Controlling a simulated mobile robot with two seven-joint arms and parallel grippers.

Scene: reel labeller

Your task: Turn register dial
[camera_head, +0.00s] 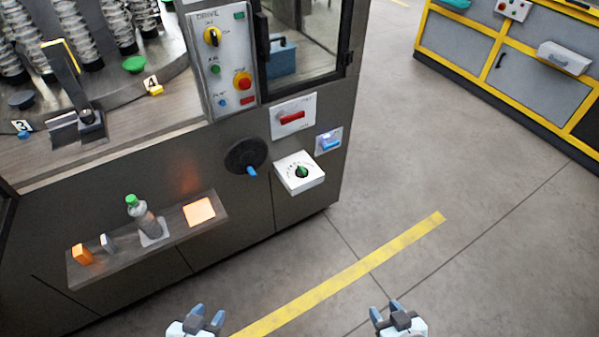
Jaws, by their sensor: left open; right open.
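A white square plate with a dark green-pointed dial (301,172) and printed marks around it is mounted low on the front of the dark machine, near its right corner. It looks like the register dial, but its lettering is too small to read surely. My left gripper (208,315) is open and empty at the bottom edge of the view, below and left of the dial. My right gripper (392,310) is open and empty at the bottom, below and right of the dial. Both are well apart from the machine.
Beside the dial are a black handwheel (246,157) with a blue handle, a red-handled switch (292,117) and a blue switch (329,141). A drive panel (224,62) is above. A shelf (172,222) with a bottle (143,214) juts out left. Floor ahead is clear.

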